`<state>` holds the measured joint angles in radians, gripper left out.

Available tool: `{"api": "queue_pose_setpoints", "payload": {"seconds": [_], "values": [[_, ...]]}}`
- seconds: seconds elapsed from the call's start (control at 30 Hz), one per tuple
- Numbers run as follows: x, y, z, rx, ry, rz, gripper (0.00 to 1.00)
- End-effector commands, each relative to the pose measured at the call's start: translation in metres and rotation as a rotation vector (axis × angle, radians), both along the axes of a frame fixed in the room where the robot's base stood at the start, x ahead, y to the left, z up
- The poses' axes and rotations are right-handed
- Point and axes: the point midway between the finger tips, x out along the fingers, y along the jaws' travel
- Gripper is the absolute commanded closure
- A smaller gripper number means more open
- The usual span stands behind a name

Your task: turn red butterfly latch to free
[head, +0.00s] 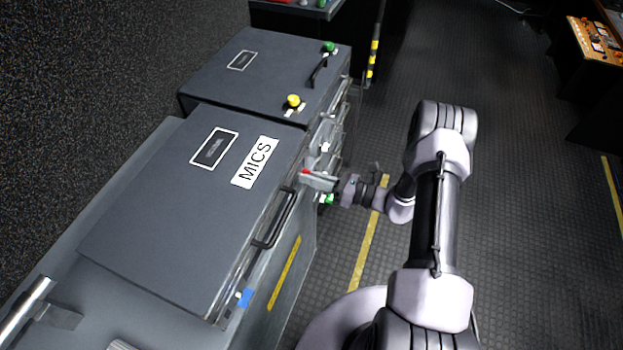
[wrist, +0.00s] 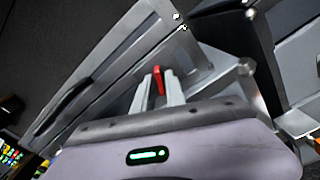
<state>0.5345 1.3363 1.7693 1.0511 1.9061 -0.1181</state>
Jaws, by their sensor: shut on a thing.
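The red butterfly latch (head: 306,172) is on the front side of the dark grey case labelled MICS (head: 150,200), near its far right corner. My gripper (head: 318,180) reaches it from the right and is shut on it. In the wrist view the red latch (wrist: 158,80) stands between the two grey fingertips (wrist: 159,92). Only its narrow red wing shows there. The rest of the latch is hidden by the fingers, so I cannot tell its turn angle.
A second dark case with a yellow knob (head: 293,101) and a green knob (head: 329,47) stands behind. A black handle (head: 274,218) and a blue latch (head: 244,298) are on the MICS case's front. A green piece (head: 327,198) shows just below my gripper. Floor to the right is clear.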

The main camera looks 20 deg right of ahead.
Motion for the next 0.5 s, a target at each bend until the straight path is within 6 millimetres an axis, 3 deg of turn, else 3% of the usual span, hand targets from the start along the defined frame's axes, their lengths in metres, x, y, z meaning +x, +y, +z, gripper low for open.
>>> {"api": "queue_pose_setpoints", "payload": {"seconds": [0.5], "values": [[-0.0001,-0.0002,-0.0006,-0.178,-0.245,0.0,1.0]]}}
